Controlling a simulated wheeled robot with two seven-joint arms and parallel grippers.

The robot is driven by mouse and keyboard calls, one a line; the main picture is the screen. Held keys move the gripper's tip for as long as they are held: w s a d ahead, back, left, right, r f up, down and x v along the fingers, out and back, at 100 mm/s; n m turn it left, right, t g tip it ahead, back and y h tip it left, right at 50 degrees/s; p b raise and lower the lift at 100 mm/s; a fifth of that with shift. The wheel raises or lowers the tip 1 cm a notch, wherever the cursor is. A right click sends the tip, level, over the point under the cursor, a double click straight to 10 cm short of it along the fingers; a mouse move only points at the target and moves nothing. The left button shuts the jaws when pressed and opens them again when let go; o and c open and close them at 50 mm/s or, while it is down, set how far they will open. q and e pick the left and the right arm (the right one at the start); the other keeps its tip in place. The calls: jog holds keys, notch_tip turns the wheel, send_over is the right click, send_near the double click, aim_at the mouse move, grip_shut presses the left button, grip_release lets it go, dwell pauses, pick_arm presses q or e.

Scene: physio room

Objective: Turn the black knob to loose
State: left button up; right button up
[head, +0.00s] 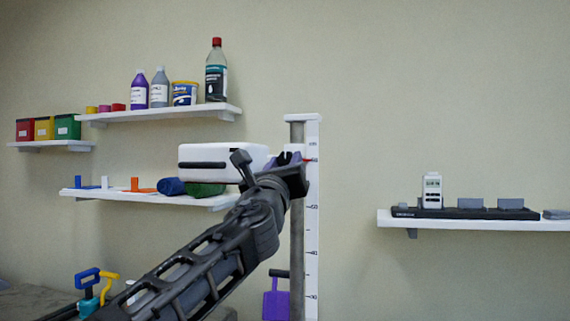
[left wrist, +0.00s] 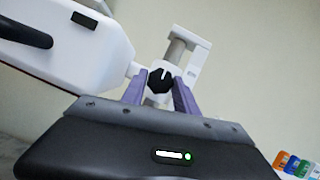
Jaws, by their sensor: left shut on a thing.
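The black knob (left wrist: 159,81) sits on a white clamp at a grey post (left wrist: 174,52) in the left wrist view. My left gripper (left wrist: 160,88) has its purple fingers on either side of the knob, shut on it. In the head view the gripper (head: 290,160) is at the upper part of the post (head: 297,240), which carries a white scale strip (head: 312,230). There the arm and fingers largely hide the knob. A white housing with a dark slot (head: 205,155) is left of the gripper; it also shows in the left wrist view (left wrist: 75,65). My right gripper is out of view.
Wall shelves with bottles and boxes (head: 160,113) are at the left, and a lower shelf (head: 130,195) lies behind my arm. A right shelf (head: 480,223) holds a charger with a handset. A purple item (head: 276,303) is low by the post.

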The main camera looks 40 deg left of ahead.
pick_arm(q)
grip_shut()
